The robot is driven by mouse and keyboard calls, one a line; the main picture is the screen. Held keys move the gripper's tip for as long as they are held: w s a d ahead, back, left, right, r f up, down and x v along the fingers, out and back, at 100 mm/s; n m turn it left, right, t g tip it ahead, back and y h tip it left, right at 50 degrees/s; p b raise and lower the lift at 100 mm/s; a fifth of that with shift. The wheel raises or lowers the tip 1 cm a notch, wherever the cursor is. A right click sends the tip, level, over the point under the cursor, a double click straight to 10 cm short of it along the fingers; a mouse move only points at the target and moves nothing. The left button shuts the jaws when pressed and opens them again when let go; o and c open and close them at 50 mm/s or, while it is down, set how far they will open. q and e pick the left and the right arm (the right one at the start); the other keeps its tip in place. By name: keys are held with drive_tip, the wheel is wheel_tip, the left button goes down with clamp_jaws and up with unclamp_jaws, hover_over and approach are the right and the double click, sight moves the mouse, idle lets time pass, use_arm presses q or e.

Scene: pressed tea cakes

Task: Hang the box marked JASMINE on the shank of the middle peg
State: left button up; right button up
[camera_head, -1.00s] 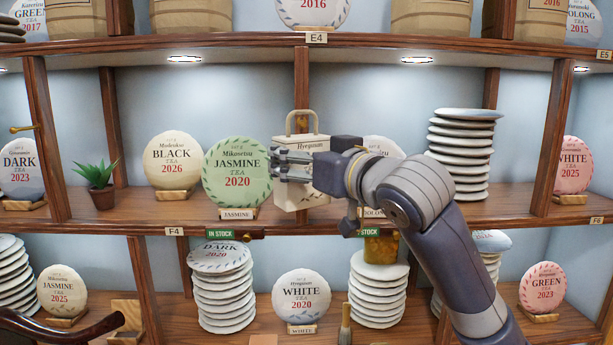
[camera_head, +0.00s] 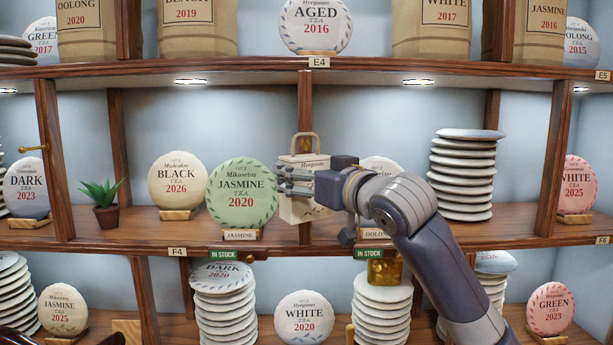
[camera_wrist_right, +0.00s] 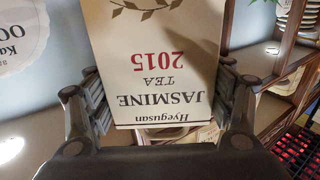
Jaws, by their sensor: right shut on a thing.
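My right gripper (camera_head: 300,180) is shut on a cream box (camera_head: 303,207) with a loop handle (camera_head: 305,138) on top. The box is upright, in front of the middle post of the shelf row. In the right wrist view the box (camera_wrist_right: 160,70) reads Hyegusan JASMINE TEA 2015, upside down, between the fingers (camera_wrist_right: 160,105). A brass peg (camera_head: 32,149) sticks out of the left post. Something orange-brown shows inside the handle loop; I cannot tell whether it is a peg or whether the loop is around it. My left gripper is not in view.
A green JASMINE 2020 tea cake (camera_head: 241,193) stands just left of the box. A round cake (camera_head: 381,168) is partly hidden behind my right arm. A tall stack of cakes (camera_head: 464,175) stands to the right. A potted plant (camera_head: 103,205) stands at the left.

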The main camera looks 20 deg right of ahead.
drive_tip(key=shift+w+d+f, duration=0.1)
drive_tip(key=shift+w+d, duration=0.15)
drive_tip(key=shift+w, duration=0.5)
drive_tip(key=shift+w+d, duration=0.2)
drive_tip(key=shift+w, duration=0.55)
drive_tip(key=shift+w+d+f+p, duration=0.2)
drive_tip(key=shift+w+f+p, duration=0.15)
drive_tip(key=shift+w+f, duration=0.3)
drive_tip(key=shift+w, duration=0.1)
drive_tip(key=o, duration=1.2)
drive_tip(key=shift+r, duration=0.1)
